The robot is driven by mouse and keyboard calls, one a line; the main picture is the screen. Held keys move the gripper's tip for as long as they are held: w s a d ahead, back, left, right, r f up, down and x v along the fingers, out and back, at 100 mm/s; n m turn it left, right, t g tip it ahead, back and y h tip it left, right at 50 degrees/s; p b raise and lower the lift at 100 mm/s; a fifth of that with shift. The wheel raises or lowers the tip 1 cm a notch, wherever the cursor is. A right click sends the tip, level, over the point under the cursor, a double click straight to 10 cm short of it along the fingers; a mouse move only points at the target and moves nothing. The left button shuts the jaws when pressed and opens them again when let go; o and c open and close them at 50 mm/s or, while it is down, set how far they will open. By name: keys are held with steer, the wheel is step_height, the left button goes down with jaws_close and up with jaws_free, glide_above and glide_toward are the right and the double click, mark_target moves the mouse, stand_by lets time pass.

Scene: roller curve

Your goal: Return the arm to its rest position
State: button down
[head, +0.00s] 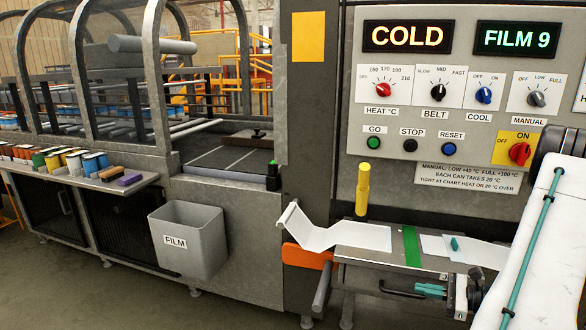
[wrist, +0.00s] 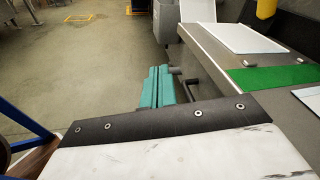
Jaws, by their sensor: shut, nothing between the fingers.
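My gripper (head: 420,290) has teal fingers and is low at the right in the head view, in front of the film table (head: 365,276). In the wrist view the gripper (wrist: 157,72) points away over the floor, its fingers together and nothing between them. A dark bar handle (head: 396,290) on the table's front is close beside the fingertips; I cannot tell whether they touch. My white arm with a teal stripe fills the right edge of the head view.
White film (head: 365,236) and a green strip (head: 411,247) lie on the table. A yellow cylinder (head: 362,190) stands above it. The control panel (head: 460,100) reads COLD and FILM 9. A grey FILM bin (head: 190,240) hangs at left. Open floor (wrist: 80,80) shows in the wrist view.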

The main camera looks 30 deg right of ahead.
steer(key=s+a+r+n+g, duration=0.1)
steer(key=a+r+n+g, duration=0.55)
steer(key=a, duration=0.35)
steer(key=a+r+n+g, duration=0.6)
steer(key=a+r+g, duration=0.15)
steer(key=a, duration=0.25)
steer(key=s+a+r+n+h, duration=0.4)
steer(key=a+r+n, duration=0.2)
steer(key=a+n, duration=0.1)
steer(key=s+a+r+n+t+h, duration=0.1)
steer(key=s+a+r+n+h, duration=0.4)
steer(key=a, duration=0.4)
step_height(320, 180, up, 3)
steer(key=shift+s+f+n+t, duration=0.2)
steer(key=shift+n+t, duration=0.1)
steer(key=shift+n, duration=0.55)
